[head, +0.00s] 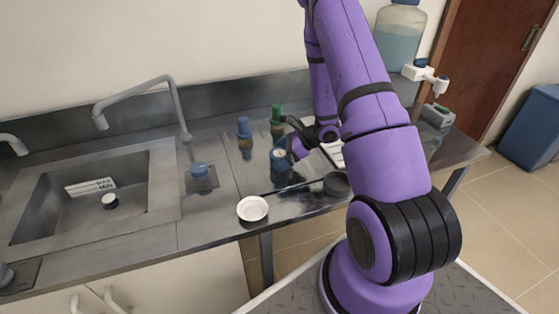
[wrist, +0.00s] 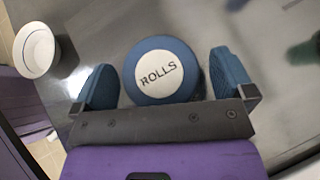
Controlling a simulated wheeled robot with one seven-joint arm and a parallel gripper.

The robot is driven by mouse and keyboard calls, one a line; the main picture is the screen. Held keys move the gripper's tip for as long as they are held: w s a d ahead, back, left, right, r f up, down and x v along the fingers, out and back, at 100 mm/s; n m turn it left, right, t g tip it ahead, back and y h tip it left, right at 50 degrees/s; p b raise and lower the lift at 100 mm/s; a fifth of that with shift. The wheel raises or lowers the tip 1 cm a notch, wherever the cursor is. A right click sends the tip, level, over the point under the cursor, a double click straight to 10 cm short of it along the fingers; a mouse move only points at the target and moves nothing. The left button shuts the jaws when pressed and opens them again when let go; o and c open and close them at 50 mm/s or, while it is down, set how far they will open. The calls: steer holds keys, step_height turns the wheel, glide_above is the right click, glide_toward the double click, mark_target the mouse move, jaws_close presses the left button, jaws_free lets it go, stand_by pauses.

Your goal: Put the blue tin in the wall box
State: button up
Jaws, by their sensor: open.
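The blue tin (wrist: 165,70) has a white round lid lettered ROLLS. It stands upright on the steel counter, and it also shows in the head view (head: 279,158) left of my arm. My gripper (wrist: 166,77) is open in the wrist view, with one blue finger on each side of the tin. I cannot make out the wall box in either view.
A white bowl (head: 252,208) sits near the counter's front edge, left of the tin. A blue-topped bottle (head: 244,128) and a green-topped bottle (head: 277,114) stand behind the tin. The sink (head: 150,165) and its tap (head: 180,115) are at the left.

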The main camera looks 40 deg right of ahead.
steer(key=shift+w+a+f, duration=0.2)
steer(key=shift+f, duration=0.05)
steer(key=c, duration=1)
steer(key=shift+r, duration=0.15)
steer(key=shift+c, duration=0.3)
